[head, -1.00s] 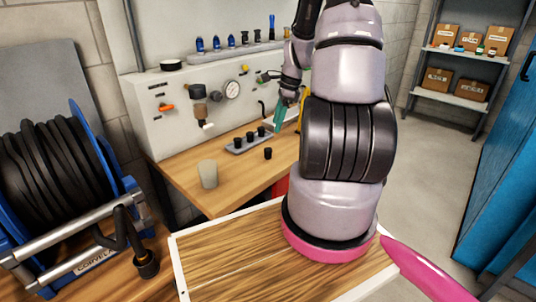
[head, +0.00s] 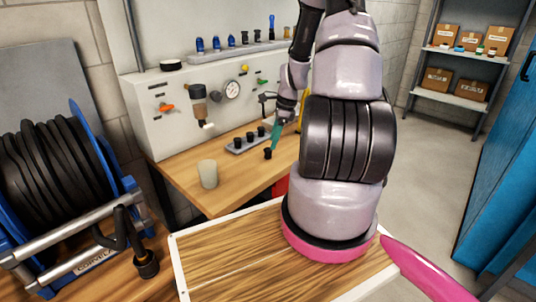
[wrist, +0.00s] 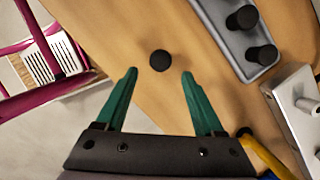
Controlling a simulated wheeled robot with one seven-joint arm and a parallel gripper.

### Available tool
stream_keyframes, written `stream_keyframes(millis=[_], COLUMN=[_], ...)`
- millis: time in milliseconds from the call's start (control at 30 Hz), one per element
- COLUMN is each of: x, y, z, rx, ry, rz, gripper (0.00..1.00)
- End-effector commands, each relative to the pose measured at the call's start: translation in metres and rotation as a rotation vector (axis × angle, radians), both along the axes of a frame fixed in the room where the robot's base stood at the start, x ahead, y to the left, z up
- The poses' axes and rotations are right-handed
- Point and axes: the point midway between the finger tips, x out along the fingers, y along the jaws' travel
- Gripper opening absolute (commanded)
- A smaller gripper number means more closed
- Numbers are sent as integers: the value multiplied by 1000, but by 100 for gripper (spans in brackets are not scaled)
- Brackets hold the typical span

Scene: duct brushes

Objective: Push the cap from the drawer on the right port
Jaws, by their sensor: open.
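A small black cap (head: 267,153) stands alone on the wooden bench, in front of the grey tray. In the wrist view the cap (wrist: 160,60) lies centred just beyond my fingertips. My gripper (head: 274,143), with green fingers, is pointed down close to the cap in the head view. In the wrist view my gripper (wrist: 159,73) is open with nothing between the fingers. A grey metal block with a pale stub-like port (wrist: 308,104) is at the right edge of the wrist view. I cannot make out a drawer for certain.
A grey tray (wrist: 222,35) holds several black caps beside the loose one. A beaker (head: 208,174) stands on the bench to the left. A yellow part (wrist: 262,155) lies near my right finger. A hose reel (head: 60,185) fills the left. Bench around the cap is clear.

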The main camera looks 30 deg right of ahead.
Motion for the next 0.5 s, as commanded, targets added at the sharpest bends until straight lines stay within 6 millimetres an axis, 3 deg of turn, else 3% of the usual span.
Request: stream_keyframes(millis=[267,500], x=[0,5], y=[0,12], z=[-1,-29], rx=[0,2], ry=[0,3], rz=[0,2], gripper=[70,70])
